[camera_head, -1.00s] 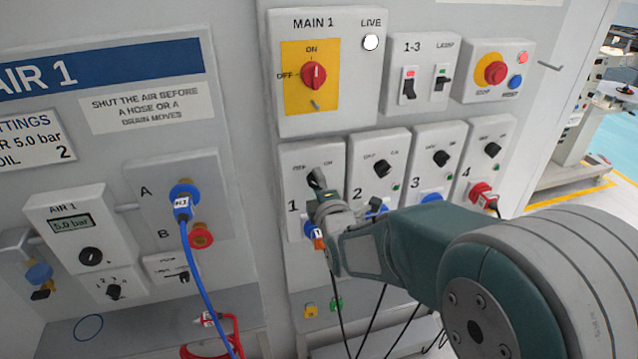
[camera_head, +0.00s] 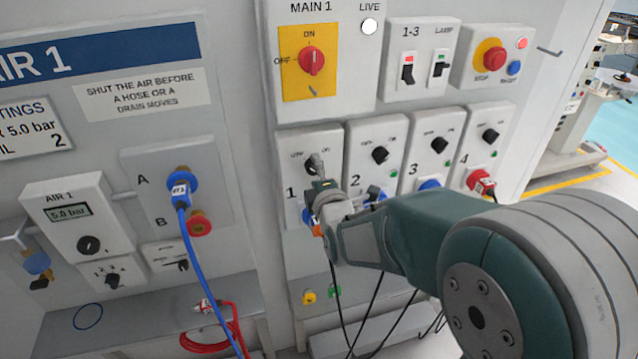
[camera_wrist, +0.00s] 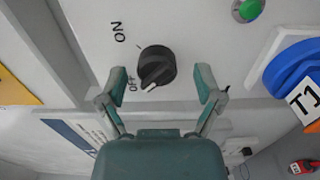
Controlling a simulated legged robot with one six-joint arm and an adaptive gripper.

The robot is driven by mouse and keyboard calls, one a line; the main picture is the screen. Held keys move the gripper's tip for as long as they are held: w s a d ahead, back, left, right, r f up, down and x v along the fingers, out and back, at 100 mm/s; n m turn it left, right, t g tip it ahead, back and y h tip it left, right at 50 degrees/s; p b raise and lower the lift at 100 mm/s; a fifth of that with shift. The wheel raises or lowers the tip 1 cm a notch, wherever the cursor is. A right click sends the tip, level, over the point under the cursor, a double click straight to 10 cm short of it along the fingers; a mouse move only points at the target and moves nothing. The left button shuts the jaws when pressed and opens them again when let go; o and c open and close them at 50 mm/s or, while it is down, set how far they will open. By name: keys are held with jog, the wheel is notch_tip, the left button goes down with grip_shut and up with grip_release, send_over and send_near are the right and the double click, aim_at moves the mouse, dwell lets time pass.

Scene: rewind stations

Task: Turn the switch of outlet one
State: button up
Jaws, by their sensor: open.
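The outlet 1 panel (camera_head: 295,143) is in the head view below the MAIN 1 box. Its switch (camera_head: 315,163) is partly hidden by my gripper (camera_head: 322,184). In the wrist view the switch is a round black knob (camera_wrist: 157,64) with a white mark at its lower edge, by the OFF lettering; ON is at the upper left. My gripper (camera_wrist: 160,74) is open, with one finger on each side of the knob and visible gaps to it. Contact is not seen. A blue socket with a T1 label (camera_wrist: 298,70) is at the right of the wrist view.
Outlets 2 (camera_head: 365,132), 3 (camera_head: 423,122) and 4 (camera_head: 478,118) stand close to the right. The MAIN 1 switch (camera_head: 311,61) is above. A green light (camera_wrist: 249,10) is near the knob. Dark cables (camera_head: 372,312) hang below my arm.

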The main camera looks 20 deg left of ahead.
jog(key=v, duration=1.1)
jog(key=shift+s, duration=0.25)
jog(key=shift+a+f, duration=0.1)
jog(key=s+d+r+m+g+h, duration=0.1)
jog(key=d+m+g+h, duration=0.15)
jog(key=d+m, duration=0.5)
jog(key=s+d+m+g+h, duration=0.2)
jog(key=d+m+h, duration=0.3)
jog(key=d, duration=0.4)
jog(key=s+d+m+g+h, duration=0.1)
jog(key=s+d+m+g, duration=0.1)
jog(key=s+d+m, duration=0.2)
jog(key=s+d+m+g+h, duration=0.1)
jog(key=s+d+m+g, duration=0.2)
jog(key=s+d+m, duration=0.2)
jog(key=s+m, duration=0.3)
jog(key=s, duration=0.2)
jog(key=shift+d+r, duration=0.25)
jog(key=shift+r, duration=0.15)
